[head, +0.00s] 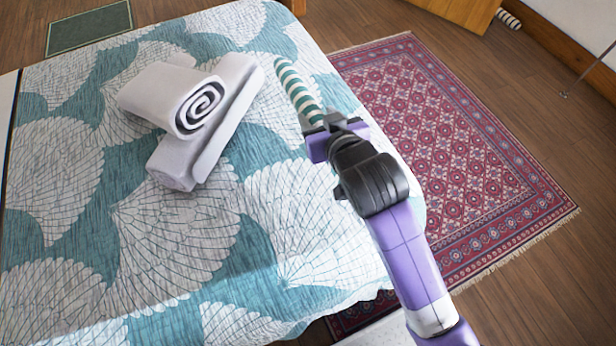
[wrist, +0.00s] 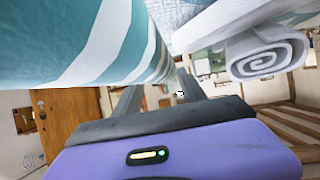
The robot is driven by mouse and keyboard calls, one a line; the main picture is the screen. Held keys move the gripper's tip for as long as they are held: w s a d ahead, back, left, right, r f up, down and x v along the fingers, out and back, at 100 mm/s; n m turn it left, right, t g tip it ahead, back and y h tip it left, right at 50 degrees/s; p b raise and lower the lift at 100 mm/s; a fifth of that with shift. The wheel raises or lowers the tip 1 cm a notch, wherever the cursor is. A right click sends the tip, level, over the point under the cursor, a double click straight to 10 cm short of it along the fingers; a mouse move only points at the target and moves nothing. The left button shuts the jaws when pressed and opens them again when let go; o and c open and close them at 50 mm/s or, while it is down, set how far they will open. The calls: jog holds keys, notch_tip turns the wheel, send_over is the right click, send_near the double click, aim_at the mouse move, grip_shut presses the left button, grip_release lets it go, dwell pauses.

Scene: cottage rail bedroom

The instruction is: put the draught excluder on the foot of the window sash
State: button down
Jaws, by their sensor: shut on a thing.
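The draught excluder (head: 297,85), a long roll with green and white diagonal stripes, is held by its near end in my gripper (head: 326,128). It points up and left over the bed's right edge. The head view does not show clearly whether it touches the bed. In the wrist view the striped roll (wrist: 110,45) fills the upper left, very close to the camera. My gripper's fingers (wrist: 158,97) are shut on it, with the contact partly hidden. I cannot make out the window sash in either view.
Rolled white towels (head: 200,115) lie on the patterned bed (head: 80,240), left of the excluder. A red rug (head: 450,150) covers the floor to the right. A wooden door (head: 455,8) and another striped roll (head: 509,19) are at the back. Bare floor (head: 570,130) lies beyond the rug.

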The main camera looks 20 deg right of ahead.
notch_tip(320, 180, down, 20)
jog(key=shift+a+r+b, duration=0.1)
jog(key=shift+r+b, duration=0.15)
jog(key=shift+b, duration=0.7)
jog(key=c, duration=0.6)
grip_release()
jog(key=shift+c, duration=0.2)
jog(key=shift+s, duration=0.1)
jog(key=v, duration=1.1)
jog(key=shift+s+r, duration=0.25)
jog(key=shift+s, duration=0.05)
jog(key=s+r+n+y, duration=0.1)
jog(key=s+r+y, duration=0.15)
jog(key=s, duration=1.35)
jog(key=s+r+t+h, duration=0.1)
jog(key=s+r+t, duration=0.1)
jog(key=s+r, duration=0.6)
notch_tip(320, 180, up, 3)
jog(key=shift+s+d+f, duration=0.2)
jog(key=shift+s+d, duration=0.1)
jog(key=shift+s, duration=0.05)
